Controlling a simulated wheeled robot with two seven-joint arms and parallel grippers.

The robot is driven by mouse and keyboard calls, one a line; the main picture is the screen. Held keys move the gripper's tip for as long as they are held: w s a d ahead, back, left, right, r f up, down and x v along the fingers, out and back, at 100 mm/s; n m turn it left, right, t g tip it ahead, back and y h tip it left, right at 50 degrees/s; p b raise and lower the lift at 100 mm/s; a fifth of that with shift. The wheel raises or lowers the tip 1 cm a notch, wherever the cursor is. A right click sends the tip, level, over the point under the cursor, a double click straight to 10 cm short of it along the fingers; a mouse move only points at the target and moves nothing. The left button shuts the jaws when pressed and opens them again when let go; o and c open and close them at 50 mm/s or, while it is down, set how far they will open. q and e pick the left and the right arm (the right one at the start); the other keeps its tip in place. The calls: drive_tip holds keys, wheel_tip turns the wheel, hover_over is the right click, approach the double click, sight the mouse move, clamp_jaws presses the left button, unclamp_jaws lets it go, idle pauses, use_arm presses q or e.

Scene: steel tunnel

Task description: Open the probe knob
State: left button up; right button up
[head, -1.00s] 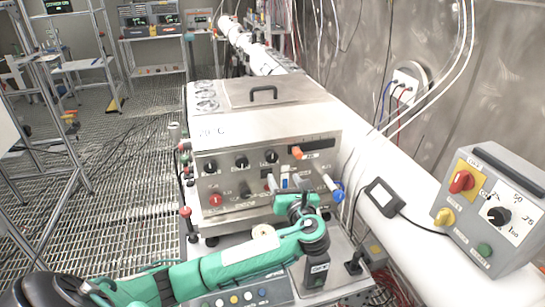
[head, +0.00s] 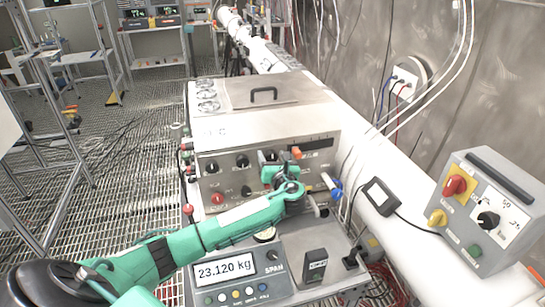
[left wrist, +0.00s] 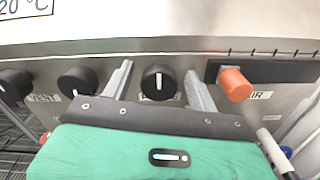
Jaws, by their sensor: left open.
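The steel box (head: 262,118) has a row of black knobs on its front panel. One black knob (left wrist: 159,82) with a white pointer mark sits between my left gripper's fingers in the left wrist view; its label is mostly hidden, so I cannot read whether it says probe. In the head view this knob (head: 270,155) shows just above the gripper. My left gripper (head: 282,172) is open, with one finger on each side of the knob and gaps visible. The pointer mark looks about upright. My right gripper is not in view.
An orange-tipped handle (left wrist: 235,84) sticks out right of the fingers. Other black knobs (left wrist: 78,80) are to the left. A scale display (head: 226,270) reading 23.120 kg stands below the arm. A grey control box (head: 484,213) is at the right.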

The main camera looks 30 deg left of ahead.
use_arm(q)
drive_tip(key=c, duration=1)
